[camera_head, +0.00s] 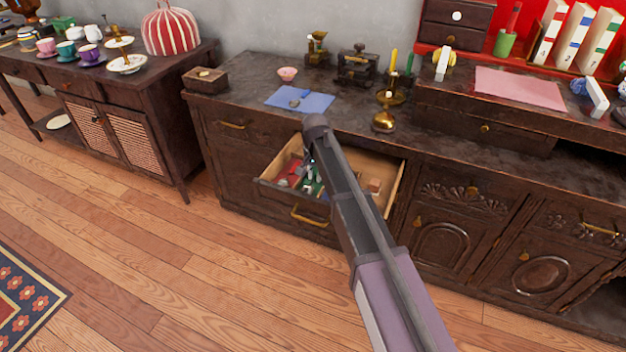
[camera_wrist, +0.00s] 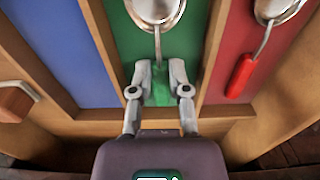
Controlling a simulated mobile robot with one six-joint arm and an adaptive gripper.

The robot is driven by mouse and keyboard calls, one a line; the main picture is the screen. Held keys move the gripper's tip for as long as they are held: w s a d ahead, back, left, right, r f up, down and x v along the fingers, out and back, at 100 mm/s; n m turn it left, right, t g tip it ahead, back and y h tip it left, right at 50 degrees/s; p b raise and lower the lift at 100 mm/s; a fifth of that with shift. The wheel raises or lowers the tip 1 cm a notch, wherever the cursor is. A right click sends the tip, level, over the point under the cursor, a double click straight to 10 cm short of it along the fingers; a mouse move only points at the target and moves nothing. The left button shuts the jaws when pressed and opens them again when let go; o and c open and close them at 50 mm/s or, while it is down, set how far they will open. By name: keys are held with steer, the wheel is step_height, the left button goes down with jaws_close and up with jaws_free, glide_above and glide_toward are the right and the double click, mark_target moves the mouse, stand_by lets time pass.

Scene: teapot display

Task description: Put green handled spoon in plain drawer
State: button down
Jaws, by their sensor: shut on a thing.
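The plain drawer (camera_head: 277,200) is open in the dark cabinet. In the wrist view it has blue, green (camera_wrist: 190,42) and red lined compartments. My gripper (camera_wrist: 160,75) is shut on the green handle of a spoon (camera_wrist: 156,10), over the green compartment. The spoon's metal bowl points away from my gripper and is cut off by the picture's top edge. I cannot tell whether the spoon rests on the lining or hangs just above it. In the head view my gripper (camera_head: 312,170) is at the drawer, partly hidden by my arm, and the spoon is hard to make out.
A red-handled spoon (camera_wrist: 241,75) lies in the red compartment. The blue compartment (camera_wrist: 65,50) looks empty where visible. Wooden dividers and drawer walls stand close to my fingers. A blue cloth (camera_head: 318,103) with a small object lies on the cabinet top above.

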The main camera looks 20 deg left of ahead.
mark_target(315, 178)
steer(key=shift+f, duration=0.1)
stand_by(0.3)
steer(key=shift+f, duration=0.15)
steer(key=c, duration=0.6)
jaws_free()
step_height(315, 178, up, 12)
steer(key=p, duration=1.2)
steer(key=shift+r, duration=0.2)
stand_by(0.4)
